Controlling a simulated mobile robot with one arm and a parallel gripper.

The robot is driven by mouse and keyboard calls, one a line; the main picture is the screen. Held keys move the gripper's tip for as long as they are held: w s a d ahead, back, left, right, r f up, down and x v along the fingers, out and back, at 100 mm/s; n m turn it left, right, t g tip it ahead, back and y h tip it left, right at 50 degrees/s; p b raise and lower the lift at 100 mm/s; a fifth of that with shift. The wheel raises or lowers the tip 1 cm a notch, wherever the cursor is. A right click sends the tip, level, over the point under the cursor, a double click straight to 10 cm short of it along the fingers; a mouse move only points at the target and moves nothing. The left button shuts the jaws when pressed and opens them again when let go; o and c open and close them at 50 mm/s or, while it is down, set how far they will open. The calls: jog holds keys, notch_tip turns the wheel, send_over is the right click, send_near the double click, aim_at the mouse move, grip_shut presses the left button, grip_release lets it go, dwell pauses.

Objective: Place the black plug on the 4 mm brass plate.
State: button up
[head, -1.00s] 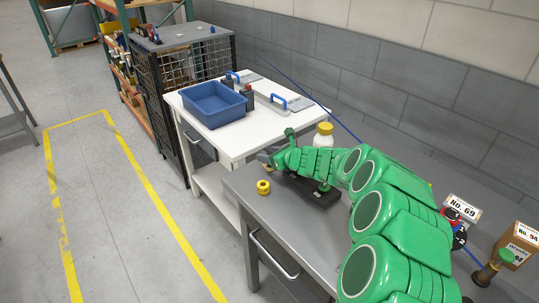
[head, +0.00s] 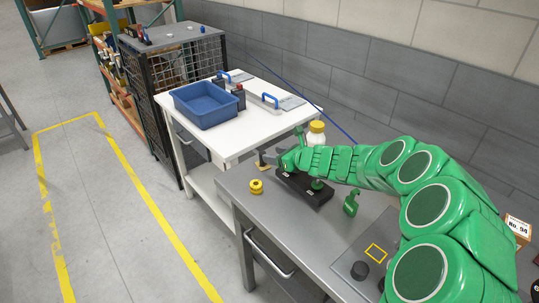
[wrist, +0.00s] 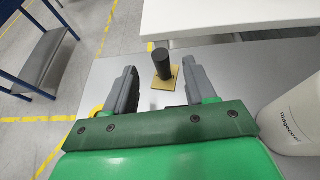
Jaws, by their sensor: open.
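The black plug (wrist: 161,62) is a dark cylinder in the wrist view. It stands on the small square brass plate (wrist: 172,84), apparently in contact with it. The plate also shows as a tan patch beside my gripper in the head view (head: 264,163). My gripper (wrist: 160,68) is open, with one grey finger on each side of the plug and visible gaps to it. In the head view my gripper (head: 273,160) is low over the far end of the grey bench, and the plug is hard to make out there.
A white bottle with a yellow cap (head: 316,138) stands close beside my wrist. A black fixture block (head: 305,190) lies under my arm, with a yellow knob (head: 256,187) nearby. A green clamp (head: 351,205) and a dark round piece (head: 360,269) are nearer on the bench.

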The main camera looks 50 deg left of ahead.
jog(key=shift+v, duration=2.45)
